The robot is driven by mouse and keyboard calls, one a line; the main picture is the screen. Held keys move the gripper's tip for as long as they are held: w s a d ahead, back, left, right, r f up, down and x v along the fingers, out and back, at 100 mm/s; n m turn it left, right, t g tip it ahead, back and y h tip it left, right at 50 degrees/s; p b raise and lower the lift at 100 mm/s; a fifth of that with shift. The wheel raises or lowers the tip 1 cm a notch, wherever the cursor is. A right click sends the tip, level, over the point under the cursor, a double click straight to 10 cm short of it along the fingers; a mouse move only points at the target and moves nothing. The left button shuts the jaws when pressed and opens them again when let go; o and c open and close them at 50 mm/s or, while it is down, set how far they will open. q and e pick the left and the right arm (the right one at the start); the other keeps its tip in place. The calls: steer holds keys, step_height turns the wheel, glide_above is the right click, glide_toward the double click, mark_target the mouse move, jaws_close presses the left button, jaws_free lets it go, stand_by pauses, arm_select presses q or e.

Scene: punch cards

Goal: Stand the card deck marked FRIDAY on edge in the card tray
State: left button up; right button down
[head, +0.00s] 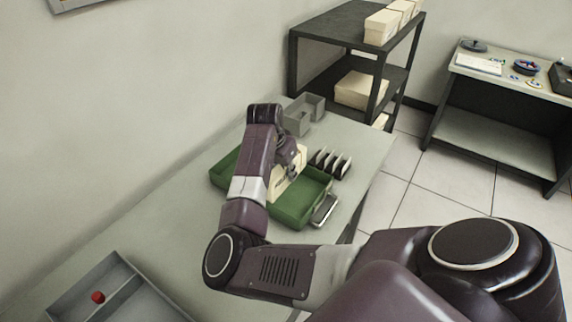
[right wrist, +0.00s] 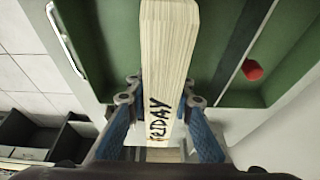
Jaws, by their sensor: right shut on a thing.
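The FRIDAY card deck (right wrist: 168,62) is a long cream block with black lettering on its near end in the right wrist view. My right gripper (right wrist: 158,95) is shut on it, with blue fingers on both sides. In the head view the deck (head: 287,183) shows as a pale shape below the right gripper (head: 291,168), over the green tray. The green tray (head: 296,207), which looks like the card tray, lies on the table. It also shows behind the deck in the right wrist view (right wrist: 112,35). I cannot tell whether the deck touches its floor. My left gripper is out of view.
A metal handle (head: 324,209) is on the tray's near side. A black slotted rack (head: 331,163) stands right of the tray, and a grey box (head: 304,113) behind. A grey divided bin (head: 122,291) is at lower left.

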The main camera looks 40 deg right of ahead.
mark_target(286, 183)
steer(key=shift+f+b, duration=0.75)
steer(key=shift+f, duration=1.5)
steer(key=c, duration=1.6)
jaws_free()
step_height(286, 183, up, 10)
steer(key=shift+r, duration=0.1)
